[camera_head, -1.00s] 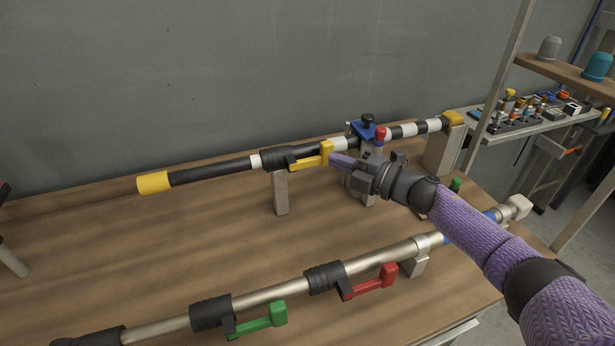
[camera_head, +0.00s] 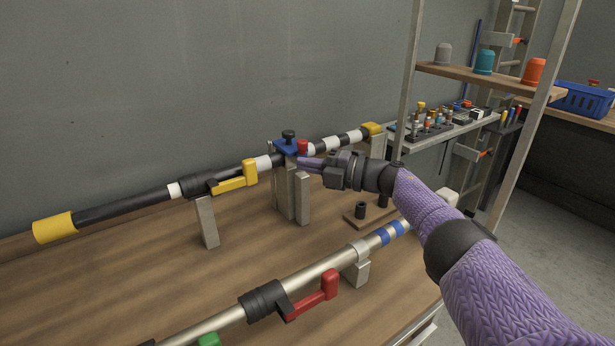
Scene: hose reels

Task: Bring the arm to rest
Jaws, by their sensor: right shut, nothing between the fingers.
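My right arm, in a purple sleeve, comes in from the right edge. My right gripper (camera_head: 308,162) is shut and empty. Its purple fingertips point left, just below a red knob (camera_head: 302,147) beside the blue clamp (camera_head: 287,147) on the rear pole; whether they touch anything there cannot be told. The rear pole (camera_head: 130,206) is black and white with yellow ends and a yellow lever (camera_head: 235,179), left of the fingertips. My left gripper is not in view.
In front lies a silver pole (camera_head: 318,271) with blue bands and a red lever (camera_head: 318,297). Grey posts (camera_head: 207,222) carry the rear pole. A small base with black pegs (camera_head: 361,210) stands below my gripper. Shelving (camera_head: 480,76) with colored caps rises at right.

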